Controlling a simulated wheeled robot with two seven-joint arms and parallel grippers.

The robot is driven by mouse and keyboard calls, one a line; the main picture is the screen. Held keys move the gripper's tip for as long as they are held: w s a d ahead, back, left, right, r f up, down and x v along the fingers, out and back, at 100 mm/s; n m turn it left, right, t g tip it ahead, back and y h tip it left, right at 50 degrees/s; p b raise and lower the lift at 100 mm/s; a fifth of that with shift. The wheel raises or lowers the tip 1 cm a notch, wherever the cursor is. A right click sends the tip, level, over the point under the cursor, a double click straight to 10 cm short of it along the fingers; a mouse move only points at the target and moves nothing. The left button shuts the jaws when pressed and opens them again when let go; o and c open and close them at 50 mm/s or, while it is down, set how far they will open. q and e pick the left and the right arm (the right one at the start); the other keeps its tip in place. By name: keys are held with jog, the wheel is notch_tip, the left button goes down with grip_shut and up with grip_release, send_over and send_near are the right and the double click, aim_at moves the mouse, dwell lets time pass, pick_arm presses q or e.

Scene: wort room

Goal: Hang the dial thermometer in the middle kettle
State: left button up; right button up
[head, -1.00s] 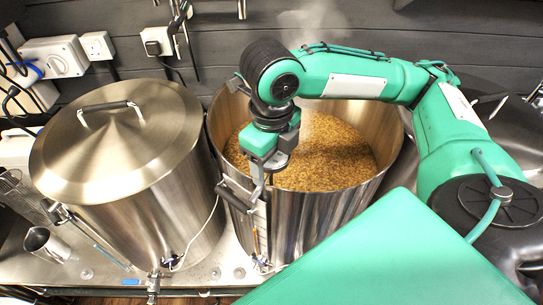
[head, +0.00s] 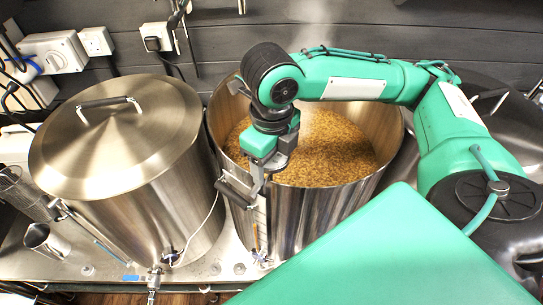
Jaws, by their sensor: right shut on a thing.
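The middle kettle (head: 300,220) is an open steel pot with a brown grain mash (head: 325,150) inside and thin steam above it. My right gripper (head: 257,186) points down at the near left part of its rim, close to the kettle's side handle (head: 233,193). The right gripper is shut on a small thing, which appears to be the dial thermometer. Its dial and stem cannot be made out behind the gripper and wrist. I cannot tell whether it touches the rim. My left gripper is not in view.
A lidded steel kettle (head: 120,180) stands close on the left, with a loop handle on its lid. A dark lidded vessel (head: 505,110) is at the right. Sockets and cables line the back wall.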

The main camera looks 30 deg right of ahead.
jog(key=o, duration=1.2)
jog(key=shift+f, duration=0.1)
jog(key=shift+o, duration=0.2)
jog(key=shift+r+p, duration=5.05)
jog(key=shift+p, duration=0.5)
